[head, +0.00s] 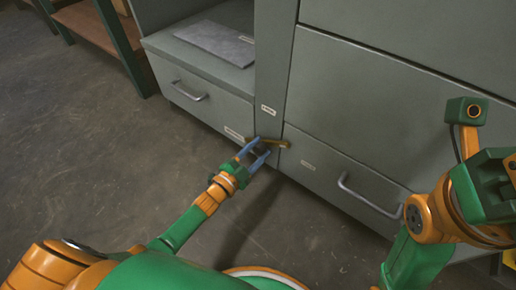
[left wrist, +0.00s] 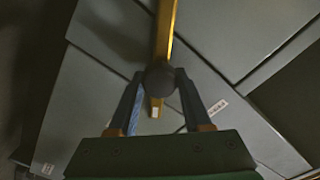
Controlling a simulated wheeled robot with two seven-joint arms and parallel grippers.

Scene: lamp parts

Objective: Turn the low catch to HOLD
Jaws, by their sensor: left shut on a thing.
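The low catch (head: 277,142) is a brass-coloured bar on the post between the two drawer bays of the grey cabinet, and in the head view it lies roughly level. My left gripper (head: 258,153) is at the catch, with its blue fingers shut on it. In the left wrist view the catch bar (left wrist: 166,35) runs up from a dark round knob (left wrist: 158,78) that sits between the fingertips. No word HOLD can be read. My right gripper's green body (head: 485,190) is at the right edge; its fingers cannot be made out.
A left drawer with a handle (head: 190,92) and a right drawer with a handle (head: 368,197) flank the post. A grey flat plate (head: 217,44) lies on the shelf above the left drawer. Small white labels (head: 268,110) are on the cabinet. The floor (head: 90,150) at left is clear.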

